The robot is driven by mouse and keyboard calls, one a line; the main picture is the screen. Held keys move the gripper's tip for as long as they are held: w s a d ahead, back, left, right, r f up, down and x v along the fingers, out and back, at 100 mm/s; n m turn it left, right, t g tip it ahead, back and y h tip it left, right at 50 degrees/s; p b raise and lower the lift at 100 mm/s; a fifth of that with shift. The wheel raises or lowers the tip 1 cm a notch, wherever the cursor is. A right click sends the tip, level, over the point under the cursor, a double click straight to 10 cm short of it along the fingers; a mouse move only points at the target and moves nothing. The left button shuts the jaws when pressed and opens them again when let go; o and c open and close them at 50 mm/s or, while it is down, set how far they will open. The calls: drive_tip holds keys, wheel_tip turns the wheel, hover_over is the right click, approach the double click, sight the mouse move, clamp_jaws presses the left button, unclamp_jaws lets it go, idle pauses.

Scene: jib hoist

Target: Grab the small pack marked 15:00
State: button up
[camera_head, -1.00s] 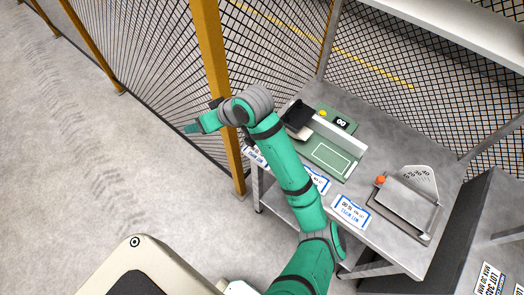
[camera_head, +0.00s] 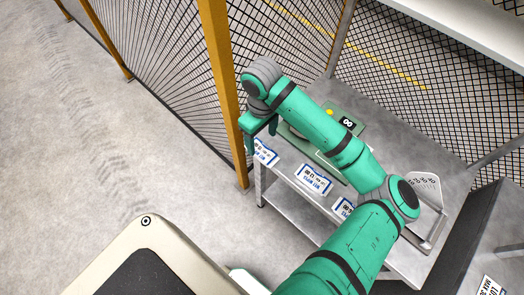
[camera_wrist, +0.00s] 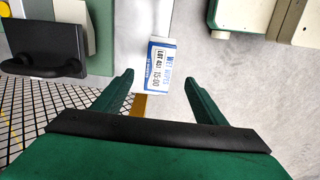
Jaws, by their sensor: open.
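The pack marked 15:00 (camera_wrist: 160,66) is a small white pack with blue print, reading "WET WIPES" and a lot number. In the wrist view it lies at the edge of a pale metal surface, between and beyond my fingertips. My gripper (camera_wrist: 159,74) is open and empty, with one finger on each side of the pack in that view; I cannot tell the remaining height. In the head view my gripper (camera_head: 257,138) hangs over the table's left corner, beside the leftmost pack (camera_head: 265,153), which it partly hides.
Two similar packs, one in the middle (camera_head: 314,179) and one partly behind my arm (camera_head: 344,207), lie along the table's front edge. A green device (camera_head: 338,118) stands behind. A yellow post (camera_head: 222,85) and mesh fence stand close to the left.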

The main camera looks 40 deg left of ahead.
sight(262, 150)
drive_tip(key=shift+w+f, duration=0.1)
drive_tip(key=shift+f, duration=3.1)
drive_tip(key=c, duration=1.1)
